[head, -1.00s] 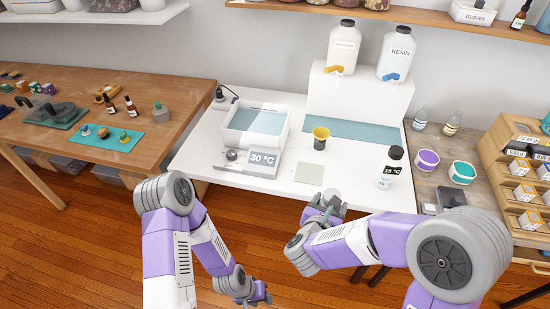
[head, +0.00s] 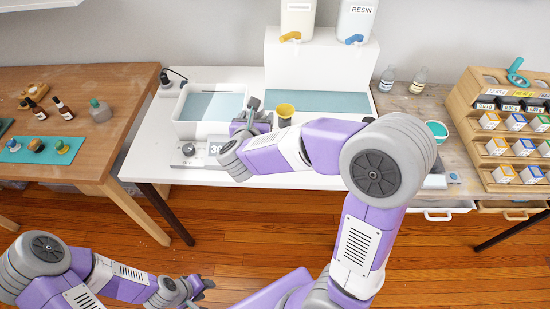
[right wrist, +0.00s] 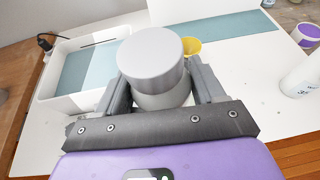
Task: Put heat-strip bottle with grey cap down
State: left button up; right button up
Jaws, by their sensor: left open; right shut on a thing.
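My right gripper (right wrist: 155,90) is shut on the heat-strip bottle with the grey cap (right wrist: 150,55). In the right wrist view its round cap and a little of its white body show between the fingers; its heat strip is hidden. In the head view my right gripper (head: 253,115) is over the white table, between the water bath (head: 178,112) and the yellow cup (head: 285,110). I cannot tell whether the bottle touches the table. My left gripper (head: 193,290) is open and empty, low over the floor in front of the table.
A teal mat (head: 330,103) lies at the back below the white riser (head: 320,70). A white bottle (right wrist: 303,76) stands at the right in the right wrist view. My right arm covers the table's front right.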

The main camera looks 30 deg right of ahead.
jog(key=d+r+m+h, duration=0.1)
jog(key=d+r, duration=0.1)
jog(key=d, duration=0.4)
notch_tip(320, 180, down, 10)
jog(key=b, duration=0.4)
jog(key=shift+s+d+r+g+b, duration=0.2)
jog(key=shift+s+d+g+b, duration=0.1)
jog(key=shift+g, duration=0.1)
jog(key=shift+f, duration=0.15)
jog(key=o, duration=1.4)
